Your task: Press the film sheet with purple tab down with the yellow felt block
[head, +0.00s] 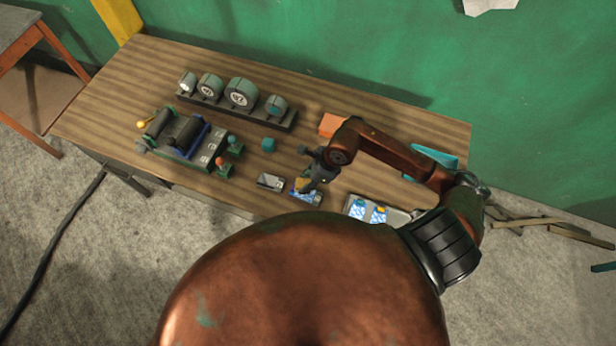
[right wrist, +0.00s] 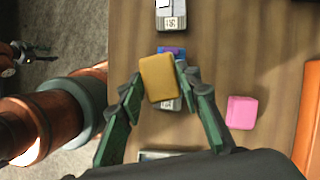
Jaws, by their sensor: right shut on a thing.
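My right gripper (head: 313,179) is shut on the yellow felt block (head: 302,185). In the right wrist view the felt block (right wrist: 158,78) sits between the green fingers (right wrist: 157,85). Below it is a small device (head: 309,198) with a blue film sheet on it. In the right wrist view a blue and purple edge of the film sheet (right wrist: 173,51) shows past the block, and a grey end of the device (right wrist: 172,104) shows on the other side. The block hides most of the sheet. I cannot tell whether block and sheet touch. My left gripper is not in view.
A second device (head: 270,181) lies to the left. A tray with blue film sheets (head: 359,210) is to the right. A pink block (right wrist: 241,112) lies beside the gripper.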

